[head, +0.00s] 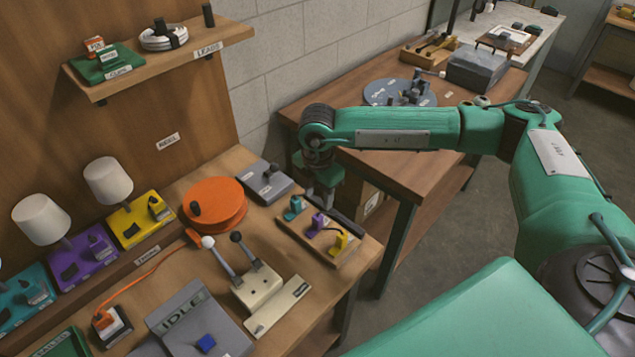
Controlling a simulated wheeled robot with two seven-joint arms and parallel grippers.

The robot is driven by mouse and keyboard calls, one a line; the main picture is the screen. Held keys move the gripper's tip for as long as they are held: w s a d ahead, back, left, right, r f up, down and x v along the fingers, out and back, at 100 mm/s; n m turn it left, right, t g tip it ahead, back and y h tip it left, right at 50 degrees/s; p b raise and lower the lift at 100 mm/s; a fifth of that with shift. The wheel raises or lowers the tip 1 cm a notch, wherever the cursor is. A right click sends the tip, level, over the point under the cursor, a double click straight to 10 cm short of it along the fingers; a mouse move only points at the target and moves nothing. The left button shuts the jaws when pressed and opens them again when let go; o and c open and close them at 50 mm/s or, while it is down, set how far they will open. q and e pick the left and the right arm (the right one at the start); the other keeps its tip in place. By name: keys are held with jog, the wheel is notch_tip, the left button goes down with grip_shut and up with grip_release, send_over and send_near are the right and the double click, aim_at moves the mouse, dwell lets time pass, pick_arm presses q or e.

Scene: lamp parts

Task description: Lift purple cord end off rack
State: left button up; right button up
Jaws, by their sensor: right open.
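A small wooden rack (330,257) stands at the right edge of the workbench. It holds a teal cord end (294,208), a purple cord end (317,224) in the middle and a yellow cord end (339,242). My right gripper (322,192) hangs pointing down over the rack's back side, close to the teal and purple cord ends. It is open with nothing seen in it. The purple cord end sits in the rack, just below and in front of the gripper; whether they touch cannot be told. My left gripper is out of view.
A grey block (264,182) and an orange reel (214,204) lie left of the rack. A two-lever box (257,286) stands in front. Lamps on teal, purple (88,252) and yellow (139,220) bases line the back. A second table (400,170) stands behind my right arm.

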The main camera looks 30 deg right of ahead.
aim_at(318, 216)
notch_tip(318, 216, down, 11)
jog(key=p, duration=0.2)
jog(key=shift+r+p, duration=0.2)
jog(key=shift+p, duration=0.1)
jog(key=shift+c, duration=0.4)
grip_shut()
jog(key=c, duration=0.8)
grip_release()
grip_shut()
jog(key=shift+r, duration=0.1)
jog(key=shift+r+p, duration=0.5)
jog(key=shift+r, duration=0.3)
jog(key=shift+r+p, duration=0.65)
jog(key=shift+r, duration=0.5)
